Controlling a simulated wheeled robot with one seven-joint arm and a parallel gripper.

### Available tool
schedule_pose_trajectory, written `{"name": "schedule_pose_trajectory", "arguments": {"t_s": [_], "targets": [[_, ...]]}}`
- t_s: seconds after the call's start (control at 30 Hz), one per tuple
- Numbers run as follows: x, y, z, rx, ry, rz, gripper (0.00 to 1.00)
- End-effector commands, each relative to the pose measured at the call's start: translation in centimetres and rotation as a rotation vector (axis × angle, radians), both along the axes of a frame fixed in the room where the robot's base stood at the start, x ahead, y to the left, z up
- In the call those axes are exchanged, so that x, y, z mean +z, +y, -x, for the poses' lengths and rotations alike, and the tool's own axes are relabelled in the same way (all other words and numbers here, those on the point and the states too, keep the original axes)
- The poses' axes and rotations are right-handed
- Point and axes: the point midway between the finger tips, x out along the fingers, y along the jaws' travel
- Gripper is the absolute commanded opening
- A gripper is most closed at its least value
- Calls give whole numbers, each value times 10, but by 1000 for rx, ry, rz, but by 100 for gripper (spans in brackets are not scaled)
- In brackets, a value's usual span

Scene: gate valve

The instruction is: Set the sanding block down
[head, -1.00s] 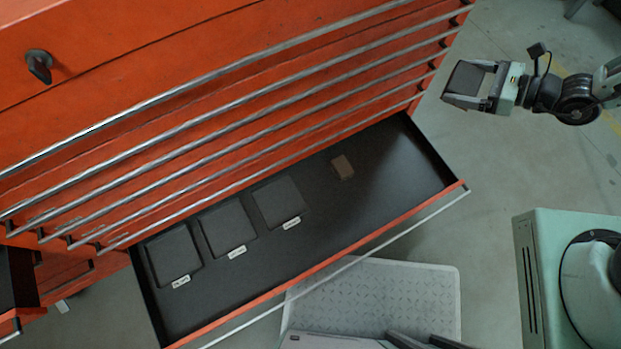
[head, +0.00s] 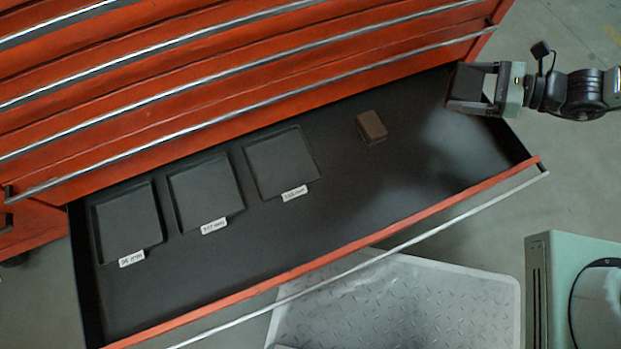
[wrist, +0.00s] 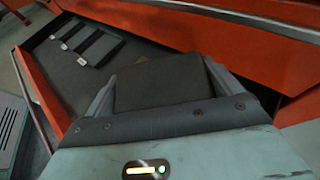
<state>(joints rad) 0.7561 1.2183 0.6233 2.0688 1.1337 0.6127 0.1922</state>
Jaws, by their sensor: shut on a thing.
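My gripper (head: 466,88) is at the upper right of the head view, over the right end of the open drawer. It is shut on a dark grey block, which I take as the sanding block (head: 468,80). In the wrist view the sanding block (wrist: 158,82) sits between the two fingers, its broad face toward the camera. The open drawer (head: 330,235) has a black floor. Three square trays (head: 205,187) with white labels stand in its left and middle part. The height of the block above the drawer floor is hard to tell.
A small brown block (head: 371,127) lies on the drawer floor, right of the trays. The floor right of it is bare. The red cabinet (head: 230,75) rises behind, with a silver rail (head: 420,232) along the drawer front. A green machine (head: 570,280) stands at lower right.

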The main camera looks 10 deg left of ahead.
Motion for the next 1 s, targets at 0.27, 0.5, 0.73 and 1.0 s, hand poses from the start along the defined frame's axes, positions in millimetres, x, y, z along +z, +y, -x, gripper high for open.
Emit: {"name": "schedule_pose_trajectory", "arguments": {"t_s": [0.27, 0.5, 0.73, 1.0], "targets": [[-42, 5, -4, 21, -1, -1, 64], [-41, 6, -4, 23, 0, 0, 64], [-68, 6, -3, 23, 1, -1, 64], [-108, 6, -4, 24, 0, -1, 64]]}}
